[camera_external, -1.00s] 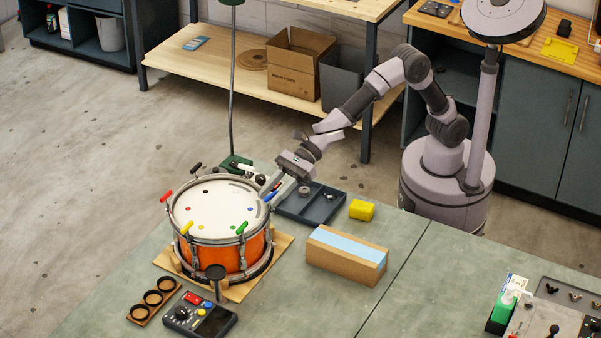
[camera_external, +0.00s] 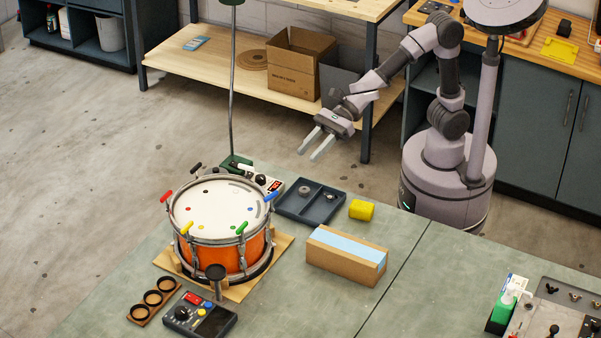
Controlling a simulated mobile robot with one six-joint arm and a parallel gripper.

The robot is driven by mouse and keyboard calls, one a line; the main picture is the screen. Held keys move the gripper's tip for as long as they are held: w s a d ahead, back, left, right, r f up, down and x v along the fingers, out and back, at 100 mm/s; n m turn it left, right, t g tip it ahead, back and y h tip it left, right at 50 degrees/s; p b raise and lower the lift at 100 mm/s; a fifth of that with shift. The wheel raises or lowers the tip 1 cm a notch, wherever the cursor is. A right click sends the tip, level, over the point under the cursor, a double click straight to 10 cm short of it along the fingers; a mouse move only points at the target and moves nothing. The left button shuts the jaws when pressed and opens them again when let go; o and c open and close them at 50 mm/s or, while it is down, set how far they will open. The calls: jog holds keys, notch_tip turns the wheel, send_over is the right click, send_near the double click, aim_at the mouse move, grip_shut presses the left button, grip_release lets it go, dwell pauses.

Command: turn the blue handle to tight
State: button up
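An orange drum (camera_external: 217,255) with a white head stands on a wooden board on the bench. Several coloured handles sit around its rim. The blue handle (camera_external: 271,196) is at the right side of the rim, pointing up and outward to the right. A blue dot lies on the drum head near it. My gripper (camera_external: 310,151) is open and empty, raised well above and to the right of the drum, apart from the blue handle. Whether the handle is tight cannot be told from this view.
A dark tray (camera_external: 310,212) with small parts, a yellow block (camera_external: 361,210) and a cardboard box with a blue top (camera_external: 347,257) stand right of the drum. A lamp pole (camera_external: 231,90) rises behind the drum. A control box (camera_external: 200,316) stands in front.

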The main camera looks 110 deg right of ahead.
aim_at(271, 194)
jog(key=w+d+r+m+g+h+p, duration=0.25)
jog(key=w+r+m+h+p, duration=0.6)
jog(key=m+p, duration=1.15)
jog(key=a+r+m+g+y+p, duration=0.1)
jog(key=a+m+g+y+p, duration=0.55)
jog(key=m, duration=0.95)
jog(key=w+a+f+h+b, duration=0.1)
jog(key=f, duration=0.4)
jog(key=w+a+f+t+h+b, duration=0.1)
jog(key=w+a+f, duration=0.1)
jog(key=f, duration=0.3)
jog(key=w+a+f, duration=0.1)
jog(key=w+f, duration=0.1)
jog(key=f, duration=0.4)
jog(key=shift+w+a+h+b, duration=0.15)
jog(key=shift+h+b, duration=0.25)
grip_shut()
